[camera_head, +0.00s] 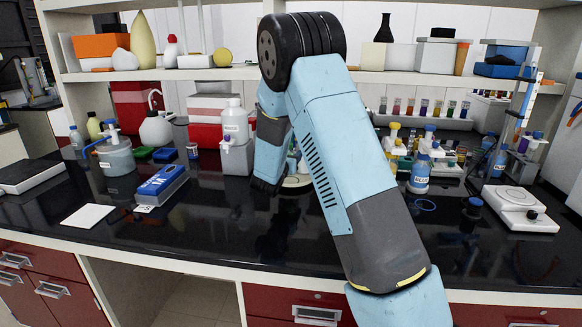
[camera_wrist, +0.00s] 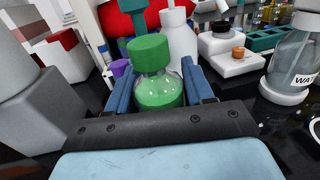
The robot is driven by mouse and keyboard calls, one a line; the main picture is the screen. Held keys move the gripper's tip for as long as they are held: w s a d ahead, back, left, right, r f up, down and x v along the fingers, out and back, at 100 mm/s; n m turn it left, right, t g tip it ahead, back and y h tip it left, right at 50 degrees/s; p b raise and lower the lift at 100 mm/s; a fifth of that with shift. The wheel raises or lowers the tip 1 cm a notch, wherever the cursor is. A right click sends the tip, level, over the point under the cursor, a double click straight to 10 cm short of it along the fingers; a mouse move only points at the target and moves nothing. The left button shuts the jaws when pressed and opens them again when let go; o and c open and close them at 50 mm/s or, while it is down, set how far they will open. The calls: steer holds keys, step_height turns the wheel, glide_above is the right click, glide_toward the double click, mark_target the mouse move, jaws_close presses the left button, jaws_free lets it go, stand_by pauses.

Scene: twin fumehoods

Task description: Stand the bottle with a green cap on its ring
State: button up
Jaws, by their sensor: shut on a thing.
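The bottle with a green cap (camera_wrist: 150,55) is in the wrist view, with clear walls and green liquid low inside. It stands between the two blue fingers of my gripper (camera_wrist: 158,82), which is shut on it. I cannot tell whether its base touches the counter. In the head view my arm hides the bottle and most of my gripper. A thin blue ring (camera_head: 424,204) lies on the black counter right of my arm in the head view. I cannot tell whether it is this bottle's ring.
The black counter (camera_head: 225,215) is clear at the front middle. A blue box (camera_head: 161,184) and a white sheet (camera_head: 88,216) lie left. Shelves (camera_head: 215,74) cross the back.

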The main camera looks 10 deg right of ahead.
mark_target(292, 178)
steer(key=shift+w+d+f, duration=0.2)
steer(key=shift+w+f, duration=0.15)
steer(key=shift+f, duration=0.15)
steer(key=shift+w+d+f, duration=0.2)
steer(key=shift+w+f, duration=0.15)
steer(key=shift+f, duration=0.1)
step_height(292, 178, down, 3)
steer(key=shift+r, duration=0.1)
steer(key=o, duration=0.8)
steer(key=shift+o, duration=0.2)
steer(key=shift+s, duration=0.1)
